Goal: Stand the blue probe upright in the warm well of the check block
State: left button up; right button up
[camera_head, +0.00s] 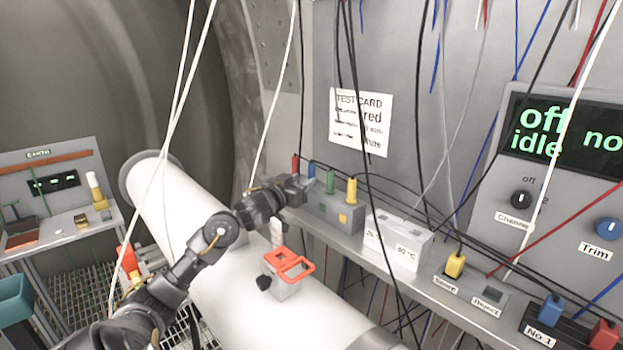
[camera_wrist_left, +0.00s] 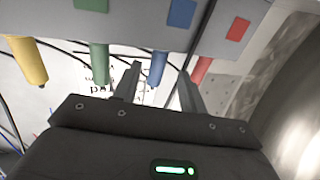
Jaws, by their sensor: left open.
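The blue probe (camera_head: 312,170) stands in a grey holder (camera_head: 335,210) on the shelf, between a red probe (camera_head: 295,164) and a green probe (camera_head: 330,181); a yellow probe (camera_head: 351,191) is at the right end. My left gripper (camera_head: 303,184) is at the holder's left end, close to the blue probe. In the left wrist view the blue probe (camera_wrist_left: 158,68) shows between the open fingers (camera_wrist_left: 160,82); I cannot tell whether they touch it. The white check block (camera_head: 398,243) stands right of the holder, its right label reading 40 °C. My right gripper is out of view.
Loose cables hang in front of the shelf and panel. A yellow plug (camera_head: 455,265) and blue and red plugs (camera_head: 550,309) sit further right on the shelf.

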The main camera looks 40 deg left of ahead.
aim_at(310, 176)
pick_arm(q)
jog(key=w+p, duration=0.2)
jog(key=w, duration=0.2)
jog(key=shift+w+a+r+p, duration=0.15)
jog(key=shift+w+a+p, duration=0.1)
jog(key=shift+p, duration=0.15)
jog(key=shift+w, duration=0.35)
jog(key=shift+s+a, duration=0.1)
grip_shut()
